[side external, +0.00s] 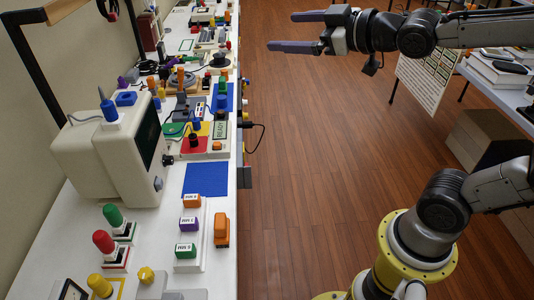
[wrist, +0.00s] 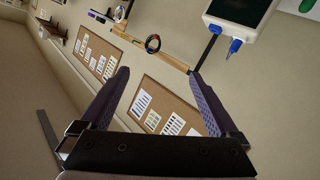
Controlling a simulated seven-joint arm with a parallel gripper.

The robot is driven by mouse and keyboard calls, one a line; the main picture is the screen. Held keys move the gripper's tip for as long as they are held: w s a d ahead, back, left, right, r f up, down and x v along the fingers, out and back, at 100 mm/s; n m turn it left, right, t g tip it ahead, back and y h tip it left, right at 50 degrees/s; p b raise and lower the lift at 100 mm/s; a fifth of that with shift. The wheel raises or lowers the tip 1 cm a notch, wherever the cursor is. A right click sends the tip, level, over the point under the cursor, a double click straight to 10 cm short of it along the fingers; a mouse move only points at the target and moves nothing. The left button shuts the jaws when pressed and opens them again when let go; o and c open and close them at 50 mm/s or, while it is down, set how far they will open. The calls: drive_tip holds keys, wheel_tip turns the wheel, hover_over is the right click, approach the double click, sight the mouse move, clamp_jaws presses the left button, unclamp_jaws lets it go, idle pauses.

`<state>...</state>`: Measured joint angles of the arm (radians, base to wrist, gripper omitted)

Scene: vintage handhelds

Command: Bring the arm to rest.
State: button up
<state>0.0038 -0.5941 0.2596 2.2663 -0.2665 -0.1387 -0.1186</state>
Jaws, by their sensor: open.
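My gripper (side external: 296,32) is at the top of the side external view, over the wooden floor and to the right of the white table. Its two purple fingers are apart and point left, with nothing between them. In the wrist view the gripper (wrist: 157,85) shows its two fingers spread apart and empty. My arm reaches in from the right, clear of the table and its objects.
The white table (side external: 212,280) on the left carries a beige monitor (side external: 95,158), a blue mat (side external: 206,180) and several coloured blocks. A side table (side external: 505,97) with books stands at right. The wooden floor (side external: 310,200) between is clear.

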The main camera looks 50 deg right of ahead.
drive_tip(key=s+f+m+g, duration=0.2)
drive_tip(key=s+f+g, duration=0.3)
drive_tip(key=s+f, duration=0.2)
drive_tip(key=s+f+m+g, duration=0.2)
drive_tip(key=s+f+g, duration=0.2)
drive_tip(key=s+f, duration=0.3)
drive_tip(key=s, duration=0.5)
drive_tip(key=shift+s+d+m+g+h, duration=0.3)
drive_tip(key=shift+d+g, duration=0.05)
drive_tip(key=shift+g, duration=0.05)
